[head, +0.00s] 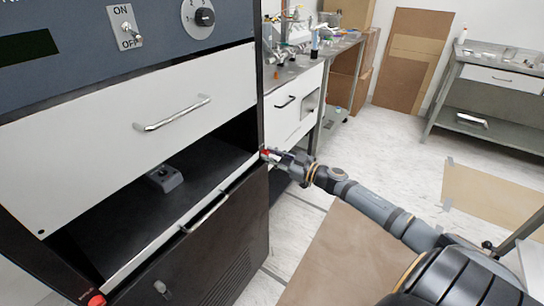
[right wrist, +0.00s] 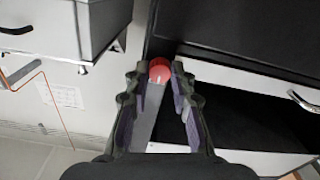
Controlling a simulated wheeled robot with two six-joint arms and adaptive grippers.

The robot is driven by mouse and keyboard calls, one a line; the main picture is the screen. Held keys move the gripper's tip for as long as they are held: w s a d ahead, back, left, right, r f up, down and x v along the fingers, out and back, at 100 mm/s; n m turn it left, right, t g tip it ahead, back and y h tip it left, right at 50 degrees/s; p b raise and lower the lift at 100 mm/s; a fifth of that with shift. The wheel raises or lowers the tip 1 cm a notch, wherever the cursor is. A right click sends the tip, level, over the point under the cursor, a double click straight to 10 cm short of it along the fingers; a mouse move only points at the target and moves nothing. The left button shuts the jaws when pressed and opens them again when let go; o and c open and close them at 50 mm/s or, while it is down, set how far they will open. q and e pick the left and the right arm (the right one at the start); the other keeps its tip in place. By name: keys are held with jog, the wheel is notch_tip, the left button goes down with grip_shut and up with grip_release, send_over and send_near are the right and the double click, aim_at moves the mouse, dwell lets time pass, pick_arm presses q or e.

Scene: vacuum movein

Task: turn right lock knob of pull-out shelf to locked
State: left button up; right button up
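The pull-out shelf (head: 120,215) is a dark board with a pale front edge, in the black opening under a white drawer. The right lock knob (head: 264,153) is red and sits at the right end of that edge. The left red knob (head: 96,300) is at the near left end. My right gripper (head: 268,155) is at the right knob. In the right wrist view the red knob (right wrist: 160,70) lies between the two fingertips (right wrist: 159,72), which appear to press on both its sides. Its lock position cannot be read. My left gripper is out of view.
A small dark grey device (head: 164,179) sits on the shelf. A bar handle (head: 205,212) is on the shelf's front edge. The drawer handle (head: 172,113) is above. A side bench (head: 290,105) stands close behind my right gripper.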

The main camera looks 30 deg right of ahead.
grip_shut()
